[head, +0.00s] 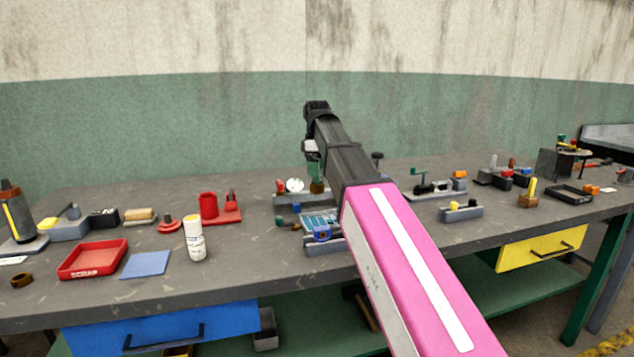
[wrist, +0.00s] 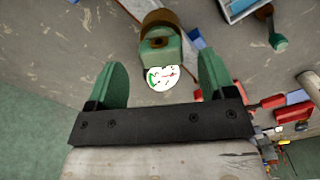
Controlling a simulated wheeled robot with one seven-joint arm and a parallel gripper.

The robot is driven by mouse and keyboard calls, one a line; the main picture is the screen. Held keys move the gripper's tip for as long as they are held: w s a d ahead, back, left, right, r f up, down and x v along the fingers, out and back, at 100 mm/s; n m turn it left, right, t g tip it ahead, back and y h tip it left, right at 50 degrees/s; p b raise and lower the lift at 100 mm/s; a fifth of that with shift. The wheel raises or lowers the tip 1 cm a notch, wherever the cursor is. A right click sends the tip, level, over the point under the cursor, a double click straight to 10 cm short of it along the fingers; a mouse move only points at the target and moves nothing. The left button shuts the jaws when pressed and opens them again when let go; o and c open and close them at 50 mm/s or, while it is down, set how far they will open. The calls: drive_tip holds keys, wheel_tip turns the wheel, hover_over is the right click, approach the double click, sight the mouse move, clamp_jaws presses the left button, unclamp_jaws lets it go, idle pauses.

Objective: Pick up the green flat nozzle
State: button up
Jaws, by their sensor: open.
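A pale green piece with a dark slot, which looks like the green flat nozzle (wrist: 160,50), sits on a brown round base in the wrist view. My gripper (wrist: 161,66) is open, its two green fingers to the left and right of this piece with gaps on both sides. I cannot tell how far the fingertips are above it. In the head view, my gripper (head: 313,168) is over the rack at the back middle of the bench, and its fingers and the nozzle blend together there. The brown base (head: 317,187) shows just below.
A white round dial (wrist: 163,78) is close beside the green piece. Another small green part (wrist: 280,43) lies at the upper right. A blue device (head: 318,229) stands in front of the rack. A red tray (head: 93,272) and a white bottle (head: 194,240) stand to the left.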

wheel_tip(320, 180, down, 3)
drive_tip(key=shift+s+f, duration=0.15)
drive_tip(key=shift+f, duration=0.05)
drive_tip(key=c, duration=1)
drive_tip(key=shift+r, duration=0.1)
drive_tip(key=shift+r, duration=0.45)
wheel_tip(320, 180, up, 3)
drive_tip(key=shift+r, duration=0.2)
drive_tip(key=s+a+r, duration=0.2)
drive_tip(key=a, duration=0.1)
drive_tip(key=s+a+r, duration=0.1)
drive_tip(key=a+r, duration=0.1)
drive_tip(key=a, duration=0.1)
drive_tip(key=s+a+r, duration=0.2)
drive_tip(key=a, duration=0.2)
drive_tip(key=shift+s+r, duration=0.3)
